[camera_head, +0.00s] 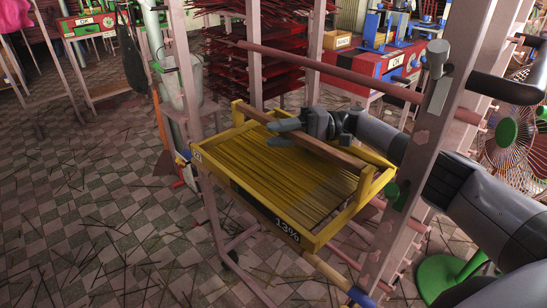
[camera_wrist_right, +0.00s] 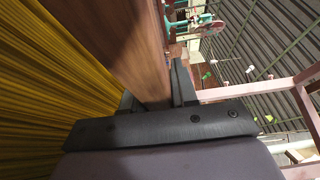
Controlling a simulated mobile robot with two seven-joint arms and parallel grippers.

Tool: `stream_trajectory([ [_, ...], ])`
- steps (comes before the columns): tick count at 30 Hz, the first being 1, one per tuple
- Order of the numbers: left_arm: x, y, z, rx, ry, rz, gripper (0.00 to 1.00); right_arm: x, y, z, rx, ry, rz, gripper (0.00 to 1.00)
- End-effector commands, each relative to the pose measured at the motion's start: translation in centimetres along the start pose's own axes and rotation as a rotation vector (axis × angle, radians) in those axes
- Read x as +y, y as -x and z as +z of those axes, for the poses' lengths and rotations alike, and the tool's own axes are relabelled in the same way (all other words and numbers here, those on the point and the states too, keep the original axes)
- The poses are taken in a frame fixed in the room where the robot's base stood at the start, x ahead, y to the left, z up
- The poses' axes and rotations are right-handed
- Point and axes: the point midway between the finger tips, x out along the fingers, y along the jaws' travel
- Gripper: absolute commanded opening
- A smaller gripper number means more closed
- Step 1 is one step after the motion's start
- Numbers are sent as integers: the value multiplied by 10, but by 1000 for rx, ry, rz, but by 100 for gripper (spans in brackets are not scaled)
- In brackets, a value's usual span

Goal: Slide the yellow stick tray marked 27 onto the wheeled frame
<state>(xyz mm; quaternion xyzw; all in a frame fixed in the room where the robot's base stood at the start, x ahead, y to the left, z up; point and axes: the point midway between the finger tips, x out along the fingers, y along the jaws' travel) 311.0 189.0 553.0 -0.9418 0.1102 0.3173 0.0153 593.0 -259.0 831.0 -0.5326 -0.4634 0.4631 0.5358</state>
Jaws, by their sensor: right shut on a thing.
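The yellow tray (camera_head: 270,213), filled with thin yellow sticks, is level between the posts of the pinkish wheeled frame (camera_head: 437,110). A small mark at its left corner is too small to read surely; a dark label on its front edge reads 13%. A brown wooden bar (camera_head: 338,155) runs across the tray top. My right gripper (camera_head: 284,132) is shut on this bar, which also shows between the fingers in the right wrist view (camera_wrist_right: 142,45). I cannot tell whether the tray rests on the frame's supports. My left gripper is not in view.
A rack of dark red stick layers (camera_head: 270,60) stands behind the frame. A red machine (camera_head: 385,65) is at the back right. A green round base (camera_head: 450,275) stands at the lower right. Loose sticks litter the checkered floor (camera_head: 90,200), which is otherwise open at left.

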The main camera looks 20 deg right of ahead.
Motion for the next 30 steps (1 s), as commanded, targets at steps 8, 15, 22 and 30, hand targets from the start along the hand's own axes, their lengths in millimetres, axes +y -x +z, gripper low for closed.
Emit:
stream_trajectory([
  [8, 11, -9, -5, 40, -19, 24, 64, 38, 0, 0, 0, -1, -4, 0],
  [15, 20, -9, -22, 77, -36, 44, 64, 54, 0, 0, -1, 2, -5, 0],
  [22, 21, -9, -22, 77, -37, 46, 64, 54, 0, 0, 0, 2, -4, 0],
  [30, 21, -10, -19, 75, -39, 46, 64, 59, 0, 0, 0, 0, -1, 53],
])
